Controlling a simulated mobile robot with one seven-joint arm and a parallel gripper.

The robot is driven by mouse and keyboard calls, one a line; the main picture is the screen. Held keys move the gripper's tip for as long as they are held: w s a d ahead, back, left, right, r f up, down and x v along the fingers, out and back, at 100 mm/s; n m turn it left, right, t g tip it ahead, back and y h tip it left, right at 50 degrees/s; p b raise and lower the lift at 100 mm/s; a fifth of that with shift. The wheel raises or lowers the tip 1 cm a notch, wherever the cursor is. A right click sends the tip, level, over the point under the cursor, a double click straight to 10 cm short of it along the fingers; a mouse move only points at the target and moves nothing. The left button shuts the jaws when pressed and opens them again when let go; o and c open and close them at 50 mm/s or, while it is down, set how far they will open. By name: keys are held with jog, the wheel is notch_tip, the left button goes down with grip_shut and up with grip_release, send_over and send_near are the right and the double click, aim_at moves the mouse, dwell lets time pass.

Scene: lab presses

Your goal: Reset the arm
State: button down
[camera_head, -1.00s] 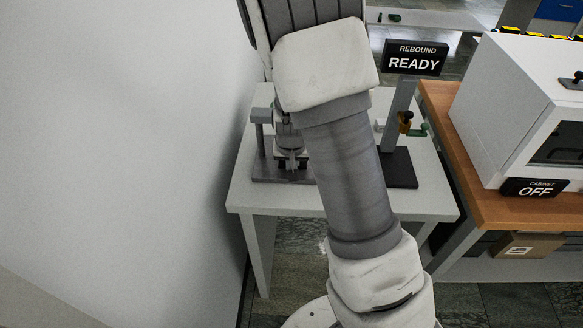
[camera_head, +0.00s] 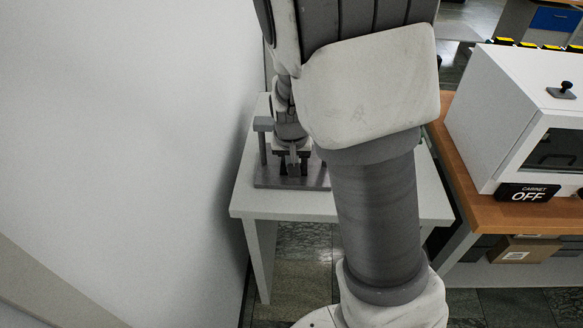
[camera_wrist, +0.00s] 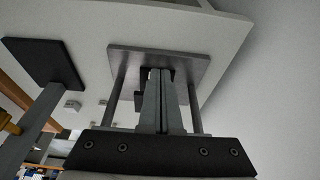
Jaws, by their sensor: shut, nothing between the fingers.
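My gripper (camera_head: 293,168) is small and partly hidden by my arm in the head view, over the grey base of a press (camera_head: 262,184) on the white table (camera_head: 300,205). In the wrist view my gripper (camera_wrist: 161,72) has its two fingers together with nothing between them. They point at the press's grey plate (camera_wrist: 190,62), with a post on each side of them. I cannot tell whether the fingertips touch the press.
A white cabinet (camera_head: 490,100) with an OFF sign (camera_head: 528,193) stands on a wooden bench (camera_head: 470,205) at right. A plain wall (camera_head: 120,120) is close at left. The wrist view also shows a dark base plate (camera_wrist: 42,62) with a grey column (camera_wrist: 28,130).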

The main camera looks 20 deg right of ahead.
jog(key=s+r+n+t+y, duration=0.1)
jog(key=s+r+n+t, duration=0.1)
jog(key=s+r, duration=1.7)
jog(key=s+n, duration=0.1)
jog(key=s, duration=0.1)
jog(key=shift+s+a, duration=0.15)
jog(key=shift+s, duration=0.15)
